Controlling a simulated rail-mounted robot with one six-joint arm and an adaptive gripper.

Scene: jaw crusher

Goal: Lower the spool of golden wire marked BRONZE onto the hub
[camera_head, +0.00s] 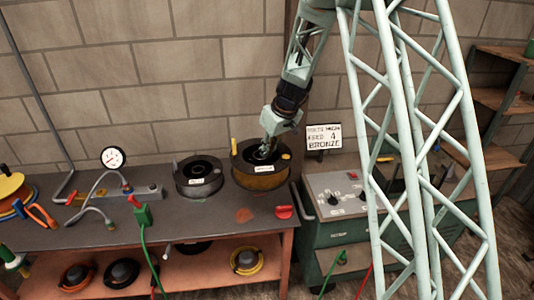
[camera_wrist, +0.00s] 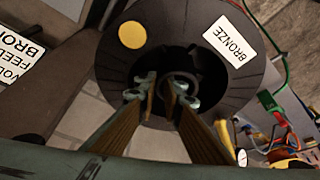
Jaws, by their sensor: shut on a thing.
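The spool of golden wire (camera_head: 262,180) is near the right end of the bench in the head view, with dark flanges and a white label. In the wrist view its dark flange (camera_wrist: 222,75) carries a white BRONZE label and a round yellow spot. My gripper (camera_head: 266,150) reaches down into the middle of the spool and is shut on it. In the wrist view the gripper's fingertips (camera_wrist: 162,92) are at the spool's centre opening. I cannot tell whether the spool touches a surface below. I cannot make out the hub.
A dark spool (camera_head: 198,176) stands left of the golden one on the bench (camera_head: 190,221). A red knob-like item (camera_head: 284,212) lies near the bench's front edge. Right of the bench stands a green machine (camera_head: 345,205) with a BRONZE sign (camera_head: 324,138) behind it. My lattice structure hides part of the machine.

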